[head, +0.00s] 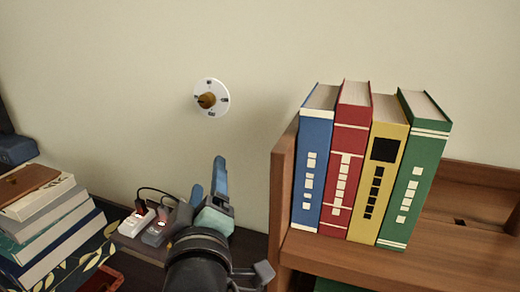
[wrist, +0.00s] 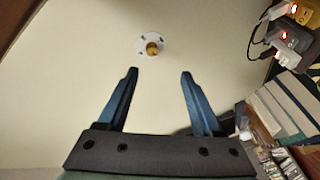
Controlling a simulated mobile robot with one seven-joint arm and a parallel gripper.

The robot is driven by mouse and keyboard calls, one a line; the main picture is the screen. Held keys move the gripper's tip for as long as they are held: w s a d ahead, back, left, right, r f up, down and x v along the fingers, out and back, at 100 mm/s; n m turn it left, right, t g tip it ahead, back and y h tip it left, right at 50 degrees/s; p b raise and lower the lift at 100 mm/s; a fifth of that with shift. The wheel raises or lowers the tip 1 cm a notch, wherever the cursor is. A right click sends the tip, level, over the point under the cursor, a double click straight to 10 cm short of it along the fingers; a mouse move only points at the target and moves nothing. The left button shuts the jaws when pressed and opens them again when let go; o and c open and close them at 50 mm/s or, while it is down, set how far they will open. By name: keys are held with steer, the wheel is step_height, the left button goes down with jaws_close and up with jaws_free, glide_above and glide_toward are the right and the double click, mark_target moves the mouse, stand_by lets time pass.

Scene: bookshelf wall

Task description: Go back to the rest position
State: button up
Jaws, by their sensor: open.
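My gripper (head: 208,180) is in the lower middle of the head view, in front of the wall and left of the wooden shelf. In the wrist view its two blue fingers (wrist: 158,72) stand apart with nothing between them. A round white dial with a brown knob (head: 211,98) is on the wall above my gripper. The dial also shows in the wrist view (wrist: 141,42), beyond the fingertips and apart from them.
A wooden shelf (head: 350,262) at right holds blue (head: 312,165), red (head: 346,165), yellow (head: 378,175) and green (head: 415,175) books. Switch boxes with red lights (head: 137,222) sit left of my gripper. Stacked books (head: 55,235) stand at far left. The wall around the dial is clear.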

steer(key=s+d+r+m+t+h, duration=0.1)
steer(key=s+d+r+m+t, duration=0.3)
steer(key=r, duration=0.5)
steer(key=s+d+r+m+t, duration=0.2)
steer(key=s+r+m+t, duration=0.15)
steer(key=s+r, duration=0.45)
steer(key=s+d+r+m+t+h, duration=0.1)
steer(key=s+d+r+m+t, duration=0.2)
steer(key=r, duration=0.8)
step_height(320, 180, up, 14)
steer(key=w+a+m+g+p, duration=0.1)
steer(key=p, duration=1.4)
steer(key=shift+r, duration=0.25)
steer(key=shift+o, duration=0.3)
